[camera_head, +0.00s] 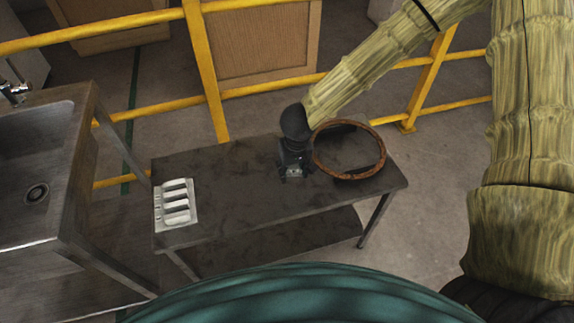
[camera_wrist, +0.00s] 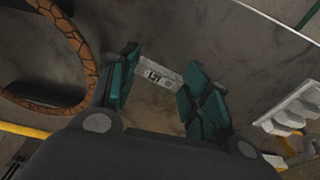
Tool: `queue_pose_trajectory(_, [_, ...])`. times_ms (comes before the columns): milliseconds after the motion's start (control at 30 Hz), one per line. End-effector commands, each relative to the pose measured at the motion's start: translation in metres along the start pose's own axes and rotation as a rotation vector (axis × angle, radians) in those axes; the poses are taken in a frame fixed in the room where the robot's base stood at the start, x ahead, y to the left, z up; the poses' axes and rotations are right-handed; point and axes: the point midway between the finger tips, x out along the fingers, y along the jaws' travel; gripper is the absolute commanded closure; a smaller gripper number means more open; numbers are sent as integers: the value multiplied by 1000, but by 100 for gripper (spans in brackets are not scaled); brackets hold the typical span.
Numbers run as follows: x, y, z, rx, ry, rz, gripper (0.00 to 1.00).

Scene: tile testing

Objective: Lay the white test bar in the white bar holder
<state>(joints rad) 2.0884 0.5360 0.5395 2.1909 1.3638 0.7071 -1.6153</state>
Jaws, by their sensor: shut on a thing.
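In the wrist view, my gripper (camera_wrist: 160,78) is shut on the white test bar (camera_wrist: 158,75). The bar is a small pale block with dark printed marks, spanning between the two green finger pads. In the head view only a small light patch of the bar (camera_head: 293,173) shows under the gripper. The white bar holder (camera_head: 176,205) lies at the left end of the table, well apart from the gripper. It has several ridges and slots, and it shows at the right of the wrist view (camera_wrist: 290,112).
The tabletop between gripper and holder is clear. A metal sink (camera_head: 38,150) stands at the left. A yellow railing (camera_head: 205,70) runs behind the table.

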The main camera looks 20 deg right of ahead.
Motion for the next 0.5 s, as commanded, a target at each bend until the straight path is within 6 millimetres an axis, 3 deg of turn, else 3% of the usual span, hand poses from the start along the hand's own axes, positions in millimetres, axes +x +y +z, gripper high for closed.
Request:
queue_pose_trajectory(33, [9,-10,6,-27,2,-1,69])
queue_pose_trajectory(233, [16,-46,31,-124,2,-13,69])
queue_pose_trajectory(500, [20,-69,53,-199,-3,-15,69])
